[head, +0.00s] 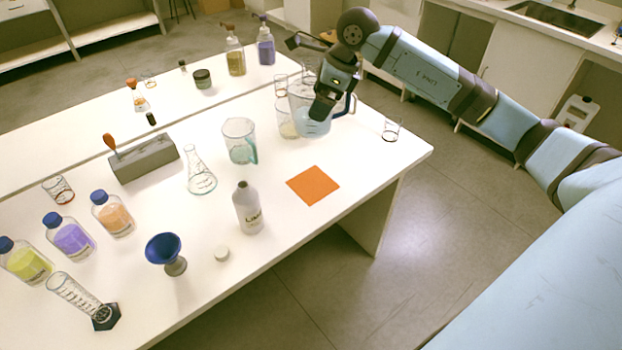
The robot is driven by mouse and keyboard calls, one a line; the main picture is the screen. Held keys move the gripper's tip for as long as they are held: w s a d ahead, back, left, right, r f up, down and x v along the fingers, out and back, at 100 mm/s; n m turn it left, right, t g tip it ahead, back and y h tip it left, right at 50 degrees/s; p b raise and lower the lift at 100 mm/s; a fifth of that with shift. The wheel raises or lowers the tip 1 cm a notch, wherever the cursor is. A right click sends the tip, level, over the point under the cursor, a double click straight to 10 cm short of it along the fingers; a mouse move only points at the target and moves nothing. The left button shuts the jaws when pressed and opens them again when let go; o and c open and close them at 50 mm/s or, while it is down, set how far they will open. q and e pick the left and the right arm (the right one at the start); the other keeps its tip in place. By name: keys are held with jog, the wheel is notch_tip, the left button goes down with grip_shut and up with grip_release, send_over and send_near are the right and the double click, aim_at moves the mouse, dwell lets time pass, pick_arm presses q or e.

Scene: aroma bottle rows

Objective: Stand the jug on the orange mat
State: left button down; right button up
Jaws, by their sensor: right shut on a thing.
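The orange mat (313,186) lies flat and bare near the front edge of the table. A clear bluish jug (300,112) with a dark blue handle is behind the mat, near the table's right end. My right gripper (322,110) is at this jug, shut on it, and hides part of its rim and side. I cannot tell whether the jug touches the table. A second clear jug (239,143) with a teal handle stands to the left. My left gripper is not in view.
A beaker (285,122) stands close against the held jug's left side. A small glass (391,131) stands to its right. The table is clear around the mat.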

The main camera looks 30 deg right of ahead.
notch_tip(320, 180, down, 19)
jog(key=shift+f+b, duration=0.1)
jog(key=shift+b, duration=0.35)
jog(key=o, duration=0.7)
jog(key=shift+o, duration=0.5)
